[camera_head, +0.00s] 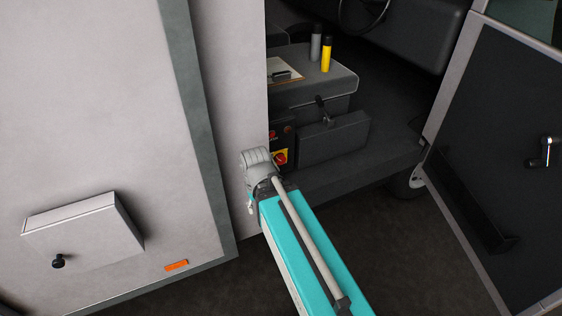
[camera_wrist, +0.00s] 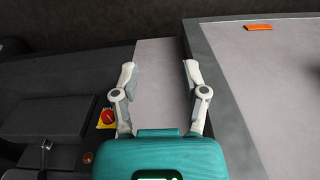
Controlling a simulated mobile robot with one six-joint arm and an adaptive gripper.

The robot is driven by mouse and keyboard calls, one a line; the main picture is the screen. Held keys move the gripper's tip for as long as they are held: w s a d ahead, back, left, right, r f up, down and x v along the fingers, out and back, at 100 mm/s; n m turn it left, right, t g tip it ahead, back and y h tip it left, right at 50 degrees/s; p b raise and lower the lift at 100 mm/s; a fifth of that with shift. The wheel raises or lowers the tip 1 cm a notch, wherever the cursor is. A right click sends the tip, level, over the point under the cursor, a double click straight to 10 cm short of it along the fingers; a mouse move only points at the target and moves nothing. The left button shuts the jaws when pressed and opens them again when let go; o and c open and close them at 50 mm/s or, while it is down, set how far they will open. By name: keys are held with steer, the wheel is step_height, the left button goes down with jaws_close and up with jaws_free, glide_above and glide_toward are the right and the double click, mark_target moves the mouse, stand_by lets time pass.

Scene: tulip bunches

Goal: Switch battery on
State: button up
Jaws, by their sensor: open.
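The battery switch is a red rotary knob (camera_head: 281,157) on a yellow plate, set on a dark panel low in the vehicle's doorway. The end of my arm partly covers the panel in the head view. In the wrist view the red knob (camera_wrist: 107,116) and its yellow plate are left of my gripper (camera_wrist: 158,70). My gripper is open, with its two fingers apart and nothing between them. The fingers point past the switch, over the pale door-frame wall. I cannot tell from the picture which position the knob is in.
The pale body wall (camera_head: 225,90) stands close left of the switch. A dark seat box (camera_head: 333,138) is to its right. An open door (camera_head: 500,130) stands at the far right. A yellow bottle (camera_head: 326,55), a grey bottle (camera_head: 315,44) and a clipboard (camera_head: 285,72) rest above.

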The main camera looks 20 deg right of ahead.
steer(key=o, duration=0.4)
steer(key=shift+w+d+f, duration=0.1)
steer(key=shift+d+f, duration=0.05)
steer(key=shift+o, duration=0.9)
steer(key=w+d+f+n+t+h+b, duration=0.2)
steer(key=w+d+f+t+h+b, duration=0.2)
steer(key=d, duration=0.7)
steer(key=w+f+b, duration=0.2)
steer(key=w+b, duration=0.2)
steer(key=b, duration=0.1)
steer(key=shift+w+t, duration=0.25)
steer(key=shift+t, duration=0.05)
steer(key=w+d+f+n+t+h+b, duration=0.2)
steer(key=w+d+n+t+h+b, duration=0.2)
steer(key=w+d+n+t+b, duration=0.65)
step_height(320, 180, down, 10)
steer(key=w+n+t+y+b, duration=0.1)
steer(key=n+t+y+b, duration=0.2)
steer(key=n+y+b, duration=0.6)
steer(key=n+b, duration=0.8)
steer(key=shift+w, duration=0.3)
steer(key=shift+d, duration=0.1)
